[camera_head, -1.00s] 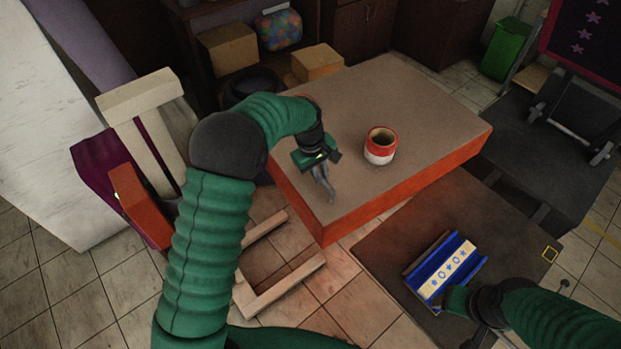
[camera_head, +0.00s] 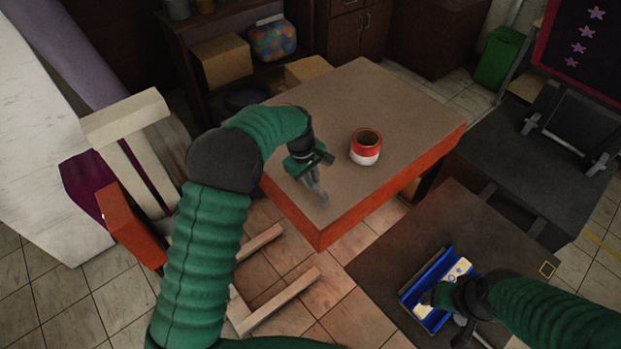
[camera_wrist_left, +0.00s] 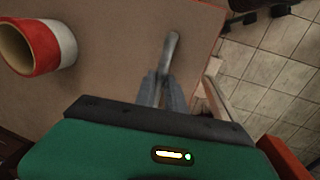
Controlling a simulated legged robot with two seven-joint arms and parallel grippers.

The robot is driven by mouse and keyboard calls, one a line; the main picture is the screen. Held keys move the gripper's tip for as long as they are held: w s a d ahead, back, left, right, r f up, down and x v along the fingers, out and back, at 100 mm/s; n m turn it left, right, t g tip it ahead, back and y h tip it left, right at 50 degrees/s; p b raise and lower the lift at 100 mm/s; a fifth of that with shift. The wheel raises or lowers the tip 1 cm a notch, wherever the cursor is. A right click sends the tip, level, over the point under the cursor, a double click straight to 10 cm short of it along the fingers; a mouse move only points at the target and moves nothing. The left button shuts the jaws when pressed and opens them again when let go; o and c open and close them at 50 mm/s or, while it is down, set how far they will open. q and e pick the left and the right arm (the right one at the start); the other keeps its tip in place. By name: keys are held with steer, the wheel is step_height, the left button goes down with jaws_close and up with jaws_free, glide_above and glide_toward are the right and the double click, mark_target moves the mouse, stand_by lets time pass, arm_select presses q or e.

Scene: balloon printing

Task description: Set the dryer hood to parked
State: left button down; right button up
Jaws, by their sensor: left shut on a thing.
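I cannot tell for sure which thing is the dryer hood. A purple unit with an orange panel (camera_head: 133,228) and pale beams (camera_head: 125,118) stands at the left in the head view. A dark unit with a raised frame (camera_head: 572,128) stands at the right. My left gripper (camera_head: 316,186) is over the near part of the orange-edged table. It is shut on a slim grey metal piece (camera_wrist_left: 172,52), seen beyond its fingers in the left wrist view. My right gripper (camera_head: 436,292) is at a blue tray (camera_head: 428,268) with a star-printed strip; its fingers are hidden.
A low dark table (camera_head: 385,265) is at the lower right. Shelves with boxes (camera_head: 222,60) and a green bin (camera_head: 497,52) are behind. Pale floor beams (camera_head: 280,300) lie left of centre.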

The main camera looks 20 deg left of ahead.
arm_select(q)
steer(key=c, duration=1.7)
jaws_free()
steer(key=shift+w+a+r, duration=0.1)
steer(key=shift+w+r, duration=0.15)
steer(key=shift+w, duration=0.05)
steer(key=shift+o, duration=1.2)
steer(key=shift+w+f, duration=0.1)
steer(key=shift+o, duration=0.3)
steer(key=shift+w+f, duration=0.1)
steer(key=shift+f, duration=0.05)
arm_select(e)
steer(key=shift+w+f, duration=0.1)
steer(key=shift+w, duration=0.35)
arm_select(q)
step_height(320, 180, up, 16)
steer(key=s+a+b, duration=0.1)
steer(key=s+b, duration=0.1)
steer(key=b, duration=0.1)
steer(key=shift+s+a+r, duration=0.2)
steer(key=shift+s+a, duration=0.1)
steer(key=shift+a, duration=0.1)
arm_select(e)
steer(key=f, duration=0.3)
steer(key=shift+s+f, duration=0.2)
steer(key=shift+f, duration=0.05)
arm_select(q)
steer(key=shift+f+b, duration=0.1)
steer(key=shift+b, duration=0.2)
